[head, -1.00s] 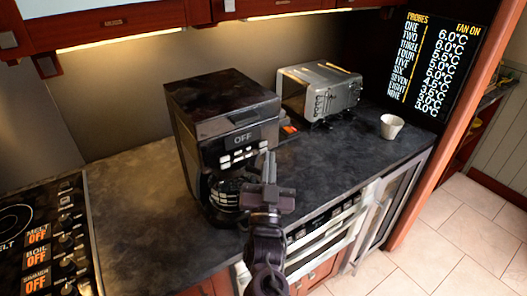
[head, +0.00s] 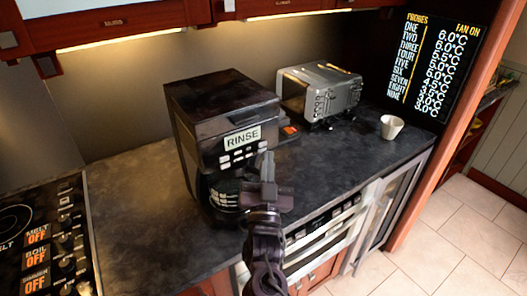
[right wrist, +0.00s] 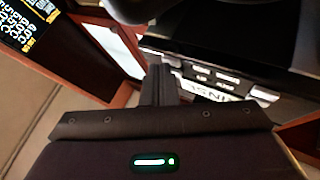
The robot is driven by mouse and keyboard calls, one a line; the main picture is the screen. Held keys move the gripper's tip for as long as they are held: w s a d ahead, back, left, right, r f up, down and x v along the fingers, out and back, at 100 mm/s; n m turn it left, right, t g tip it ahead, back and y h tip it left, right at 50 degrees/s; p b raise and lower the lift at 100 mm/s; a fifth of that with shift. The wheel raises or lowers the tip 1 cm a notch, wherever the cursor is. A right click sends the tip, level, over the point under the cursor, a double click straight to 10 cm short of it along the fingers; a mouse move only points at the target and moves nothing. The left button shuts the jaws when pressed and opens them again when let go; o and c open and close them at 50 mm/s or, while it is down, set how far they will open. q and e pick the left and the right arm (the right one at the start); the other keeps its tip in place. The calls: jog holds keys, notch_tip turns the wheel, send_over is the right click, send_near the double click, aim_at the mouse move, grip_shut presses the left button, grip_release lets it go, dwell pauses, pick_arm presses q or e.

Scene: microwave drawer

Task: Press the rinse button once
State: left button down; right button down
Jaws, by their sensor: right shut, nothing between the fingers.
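The black coffee machine (head: 215,92) stands on the dark counter. Its display (head: 242,137) is lit white and reads RINSE. Two short rows of pale buttons (head: 238,156) sit below it; their labels are too small to read. My right gripper (head: 267,158) is shut and empty, its fingertips close to the right end of the button rows. I cannot tell whether they touch the panel. In the right wrist view the shut fingers (right wrist: 160,78) point at the machine's front, with the lit display (right wrist: 220,99) and buttons (right wrist: 228,79) beside them. My left gripper is out of view.
A glass carafe (head: 224,192) sits in the machine's lower bay. A silver toaster (head: 320,92) and a white cup (head: 391,127) stand to the right. A stove (head: 40,240) is at the left. The counter (head: 130,200) between stove and machine is clear.

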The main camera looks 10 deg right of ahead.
jog(key=shift+r+m+h, duration=0.3)
jog(key=shift+r, duration=0.1)
jog(key=shift+s+p, duration=0.45)
jog(key=shift+s, duration=0.3)
jog(key=shift+d, duration=0.1)
jog(key=shift+s+d+p, duration=0.3)
jog(key=shift+s, duration=0.45)
jog(key=shift+s+d+p, duration=0.3)
jog(key=shift+s, duration=0.5)
jog(key=shift+s+d+p, duration=0.3)
jog(key=shift+s, duration=0.45)
